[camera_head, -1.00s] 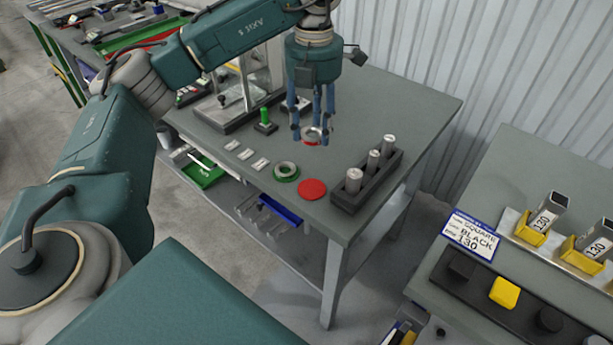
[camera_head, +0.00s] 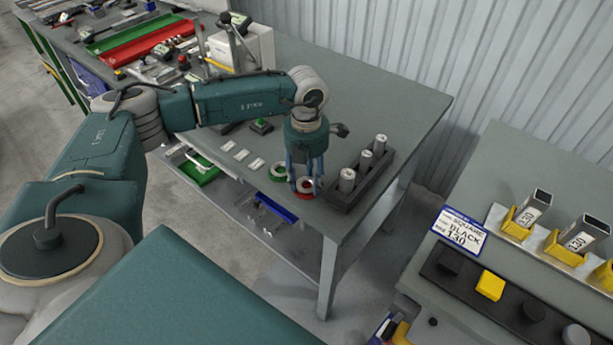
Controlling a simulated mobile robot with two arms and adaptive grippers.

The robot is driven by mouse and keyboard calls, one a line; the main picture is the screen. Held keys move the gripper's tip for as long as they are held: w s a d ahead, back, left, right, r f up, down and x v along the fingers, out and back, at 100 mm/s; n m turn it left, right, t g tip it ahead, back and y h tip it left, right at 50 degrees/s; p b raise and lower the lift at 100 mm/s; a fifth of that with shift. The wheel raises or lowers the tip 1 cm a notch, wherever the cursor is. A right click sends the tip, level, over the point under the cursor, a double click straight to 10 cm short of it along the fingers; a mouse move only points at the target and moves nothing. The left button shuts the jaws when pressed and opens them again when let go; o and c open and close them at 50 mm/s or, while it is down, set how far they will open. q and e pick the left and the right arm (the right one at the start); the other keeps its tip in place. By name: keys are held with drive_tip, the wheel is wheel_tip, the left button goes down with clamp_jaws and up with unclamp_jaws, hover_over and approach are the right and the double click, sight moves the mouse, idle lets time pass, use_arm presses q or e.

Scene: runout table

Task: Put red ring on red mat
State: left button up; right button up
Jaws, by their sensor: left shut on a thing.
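My left gripper (camera_head: 305,180) points straight down at the front of the grey table, its blue fingers shut on the red ring (camera_head: 305,187). The ring is metallic with some red and is partly hidden by the fingers. It is right over the red mat (camera_head: 306,197), a round red disc of which only a part shows. I cannot tell whether the ring touches the mat. My right gripper is not in view.
A green ring or disc (camera_head: 278,174) lies close on the left. A dark block with several metal cylinders (camera_head: 365,168) stands close on the right. Small white labels (camera_head: 241,155) lie further left. Another bench (camera_head: 515,160) stands at the right.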

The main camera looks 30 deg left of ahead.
use_arm(q)
drive_tip(key=shift+f, duration=0.1)
drive_tip(key=o, duration=1.4)
drive_tip(key=shift+c, duration=0.2)
wheel_tip(320, 180, up, 12)
drive_tip(key=b, duration=0.3)
drive_tip(key=shift+b, duration=0.35)
